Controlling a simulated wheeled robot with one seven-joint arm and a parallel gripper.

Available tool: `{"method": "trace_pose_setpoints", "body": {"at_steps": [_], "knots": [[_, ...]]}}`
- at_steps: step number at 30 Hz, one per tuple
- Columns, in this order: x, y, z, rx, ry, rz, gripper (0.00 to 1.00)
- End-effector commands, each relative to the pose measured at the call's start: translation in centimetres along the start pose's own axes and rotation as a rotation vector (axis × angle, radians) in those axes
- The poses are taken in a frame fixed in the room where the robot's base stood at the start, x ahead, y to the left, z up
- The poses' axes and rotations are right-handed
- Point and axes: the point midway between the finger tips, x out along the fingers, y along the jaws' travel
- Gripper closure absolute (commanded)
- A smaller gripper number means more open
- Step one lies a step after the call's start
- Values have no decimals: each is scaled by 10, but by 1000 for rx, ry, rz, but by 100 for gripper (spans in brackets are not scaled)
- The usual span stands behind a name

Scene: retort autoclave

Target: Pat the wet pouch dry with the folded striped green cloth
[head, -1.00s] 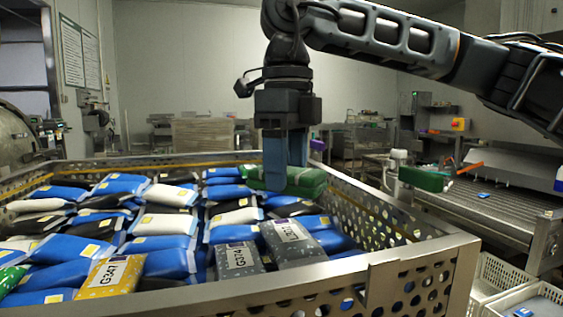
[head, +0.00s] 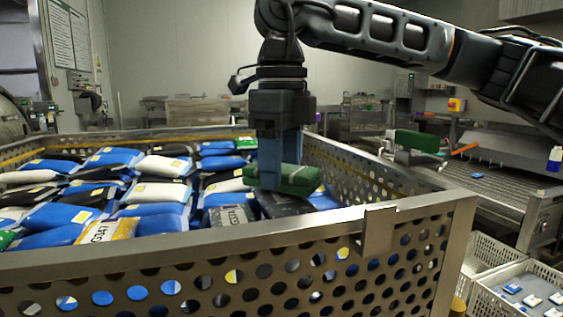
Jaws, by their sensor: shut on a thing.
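My gripper (head: 279,176) points down into the basket, shut on the folded green cloth (head: 300,180). The cloth's stripes are hard to make out. It is low over a dark grey speckled pouch (head: 284,207) near the basket's front right and hides part of it. I cannot tell whether cloth and pouch touch. A second grey pouch (head: 231,216) with a white label lies just left, and a yellow labelled pouch (head: 108,231) farther left. The front rim cuts off their lower parts. Which pouch is wet is not clear in this view.
The perforated metal basket (head: 200,246) has a raised rim around several blue, white and black pouches. A roller conveyor (head: 480,190) with a green block (head: 417,141) stands at right. White crates (head: 520,285) sit low at right.

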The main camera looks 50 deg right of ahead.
Motion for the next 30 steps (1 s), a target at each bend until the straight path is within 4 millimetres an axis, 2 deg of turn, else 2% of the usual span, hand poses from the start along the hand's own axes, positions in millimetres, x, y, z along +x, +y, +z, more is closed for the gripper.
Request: {"method": "trace_pose_setpoints", "body": {"at_steps": [30], "knots": [[7, 0, 0, 0, 0, 0, 66]]}}
